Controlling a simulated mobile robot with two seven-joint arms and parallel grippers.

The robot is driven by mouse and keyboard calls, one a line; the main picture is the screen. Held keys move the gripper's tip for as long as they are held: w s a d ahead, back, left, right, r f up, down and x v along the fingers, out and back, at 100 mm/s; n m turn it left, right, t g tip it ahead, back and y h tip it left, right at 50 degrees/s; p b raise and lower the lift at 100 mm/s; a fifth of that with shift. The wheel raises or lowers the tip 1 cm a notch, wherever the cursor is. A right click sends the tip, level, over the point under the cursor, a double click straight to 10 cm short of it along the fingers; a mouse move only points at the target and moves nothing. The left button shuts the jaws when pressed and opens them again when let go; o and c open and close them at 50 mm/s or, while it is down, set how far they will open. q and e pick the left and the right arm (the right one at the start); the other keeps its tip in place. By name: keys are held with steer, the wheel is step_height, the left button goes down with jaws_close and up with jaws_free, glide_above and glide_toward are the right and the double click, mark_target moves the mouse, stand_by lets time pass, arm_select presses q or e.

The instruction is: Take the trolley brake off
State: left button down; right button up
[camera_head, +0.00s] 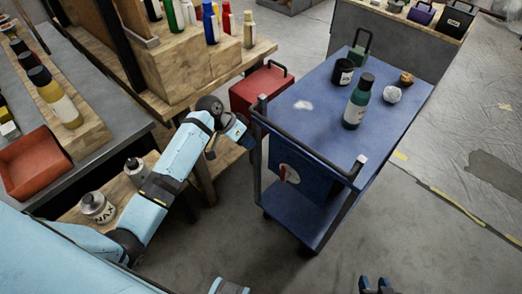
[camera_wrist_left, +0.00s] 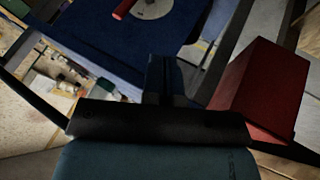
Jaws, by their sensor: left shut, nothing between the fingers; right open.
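The blue trolley (camera_head: 315,105) stands right of centre in the head view, with a dark push handle (camera_head: 310,140) along its near end. On its near end panel is a white disc with a red lever (camera_head: 289,173), which looks like the brake. The disc (camera_wrist_left: 152,9) and red lever (camera_wrist_left: 123,9) also show at the top of the left wrist view, cut by the edge. My left gripper (camera_head: 243,138) is shut and empty, beside the trolley's left handle post and apart from the lever. My right gripper (camera_head: 377,286) is open and empty at the bottom edge.
Bottles and jars (camera_head: 357,100) stand on the trolley top. A red toolbox (camera_head: 262,88) sits left of the trolley beside a wooden bench (camera_head: 190,60) with bottles. A grey bench with a red bin (camera_head: 33,163) is at far left. The floor in front of the trolley is clear.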

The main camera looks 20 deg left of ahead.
arm_select(q)
steer(key=d+f, duration=0.7)
steer(key=d, duration=0.1)
steer(key=shift+w+d, duration=0.15)
steer(key=shift+d, duration=0.25)
steer(key=shift+d+r+y+p, duration=0.1)
steer(key=shift+d+y+p, duration=0.2)
steer(key=shift+p, duration=0.4)
